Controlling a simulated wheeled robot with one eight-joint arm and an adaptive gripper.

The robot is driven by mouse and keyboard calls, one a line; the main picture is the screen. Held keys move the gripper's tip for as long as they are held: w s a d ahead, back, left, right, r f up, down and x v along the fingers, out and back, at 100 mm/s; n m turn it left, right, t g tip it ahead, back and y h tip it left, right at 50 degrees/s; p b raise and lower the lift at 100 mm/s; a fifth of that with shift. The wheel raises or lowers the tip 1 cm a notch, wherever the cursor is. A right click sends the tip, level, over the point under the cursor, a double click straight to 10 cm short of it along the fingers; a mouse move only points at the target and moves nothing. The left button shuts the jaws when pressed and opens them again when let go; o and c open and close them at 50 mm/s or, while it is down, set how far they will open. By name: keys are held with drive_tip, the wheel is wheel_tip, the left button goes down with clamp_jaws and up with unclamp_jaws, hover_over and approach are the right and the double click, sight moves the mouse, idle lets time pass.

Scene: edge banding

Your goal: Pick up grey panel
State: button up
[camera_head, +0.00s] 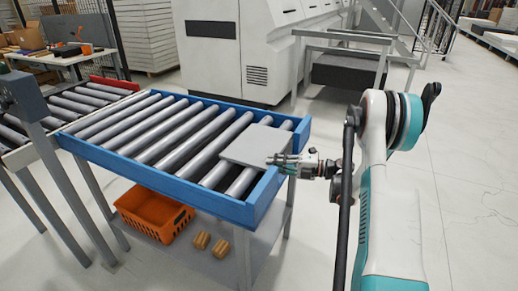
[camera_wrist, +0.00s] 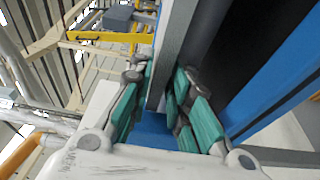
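The grey panel (camera_head: 258,146) lies flat on the rollers at the near right end of the blue-framed conveyor. My gripper (camera_head: 284,160) is at the panel's right edge, with its fingers reaching over that edge. In the wrist view, the panel's edge (camera_wrist: 179,45) runs as a grey strip between the two teal-padded fingers of my gripper (camera_wrist: 166,82). The fingers stand apart, one on each side of the strip. Their tips look close to the panel, and firm contact cannot be made out.
The conveyor's blue side rail (camera_head: 262,197) runs just below the panel. An orange crate (camera_head: 150,214) and two small brown blocks (camera_head: 211,243) sit on the shelf underneath. A large white machine (camera_head: 240,50) stands behind. The floor on the right is clear.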

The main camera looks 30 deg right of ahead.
drive_tip(key=shift+x, duration=0.9)
clamp_jaws()
drive_tip(key=shift+r, duration=0.1)
wheel_tip(320, 180, up, 20)
drive_tip(key=p, duration=0.7)
drive_tip(key=s+d+r+p, duration=0.4)
drive_tip(key=s+d+r, duration=0.3)
drive_tip(key=d+r, duration=0.2)
drive_tip(key=shift+s+d+r+p, duration=0.2)
drive_tip(key=shift+d+r+p, duration=0.1)
drive_tip(key=shift+r+p, duration=0.15)
